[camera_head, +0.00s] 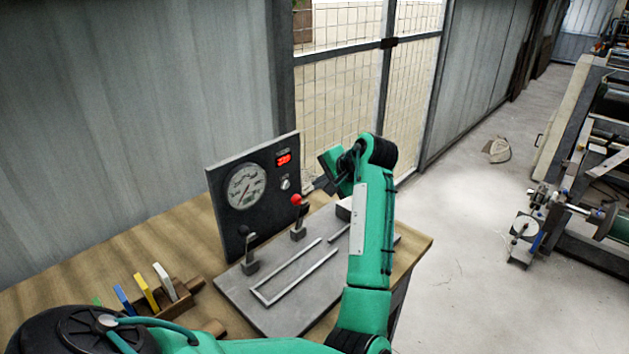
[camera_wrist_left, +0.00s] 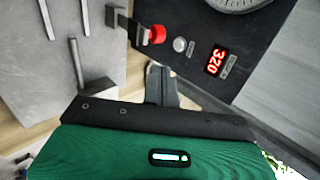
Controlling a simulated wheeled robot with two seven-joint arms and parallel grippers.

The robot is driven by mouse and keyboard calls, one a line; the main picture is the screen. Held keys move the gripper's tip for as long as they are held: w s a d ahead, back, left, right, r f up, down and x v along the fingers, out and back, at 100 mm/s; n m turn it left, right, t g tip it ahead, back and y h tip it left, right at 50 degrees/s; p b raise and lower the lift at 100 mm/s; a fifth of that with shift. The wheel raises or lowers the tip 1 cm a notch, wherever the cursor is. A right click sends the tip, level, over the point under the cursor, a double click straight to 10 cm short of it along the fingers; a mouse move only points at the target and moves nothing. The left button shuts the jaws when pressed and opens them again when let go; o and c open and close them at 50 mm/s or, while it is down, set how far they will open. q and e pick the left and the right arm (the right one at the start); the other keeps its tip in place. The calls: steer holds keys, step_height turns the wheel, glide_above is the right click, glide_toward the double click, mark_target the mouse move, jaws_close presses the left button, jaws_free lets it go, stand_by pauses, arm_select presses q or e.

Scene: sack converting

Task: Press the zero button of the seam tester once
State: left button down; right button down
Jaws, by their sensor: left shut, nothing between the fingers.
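The seam tester has a grey base plate (camera_head: 238,290) and an upright black panel (camera_head: 225,196) with a round dial (camera_head: 246,186) and a lit red display (camera_head: 284,159). A small silver round button (camera_head: 285,184) sits below the display. It also shows in the left wrist view (camera_wrist_left: 180,45), beside the display (camera_wrist_left: 216,60), whose digits look like 320. My left gripper (camera_head: 309,188) is shut and empty, just right of the button in the head view. In the wrist view its fingertips (camera_wrist_left: 156,69) appear apart from the button. My right gripper is not in view.
A red-knobbed lever (camera_head: 297,203) stands close to the button and my left fingers. A black-knobbed lever (camera_head: 248,252) stands further left. A wooden holder (camera_head: 182,300) with coloured tabs is on the wooden bench (camera_head: 150,250). A mesh panel (camera_head: 335,90) is behind.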

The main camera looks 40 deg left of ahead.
mark_target(287, 189)
arm_select(q)
steer(key=x, duration=0.3)
steer(key=a+r+p+x, duration=0.1)
steer(key=x, duration=0.3)
steer(key=r+p+x, duration=0.1)
steer(key=x, duration=0.2)
steer(key=shift+w+a+f, duration=0.1)
steer(key=shift+a+f, duration=0.15)
steer(key=shift+a, duration=0.5)
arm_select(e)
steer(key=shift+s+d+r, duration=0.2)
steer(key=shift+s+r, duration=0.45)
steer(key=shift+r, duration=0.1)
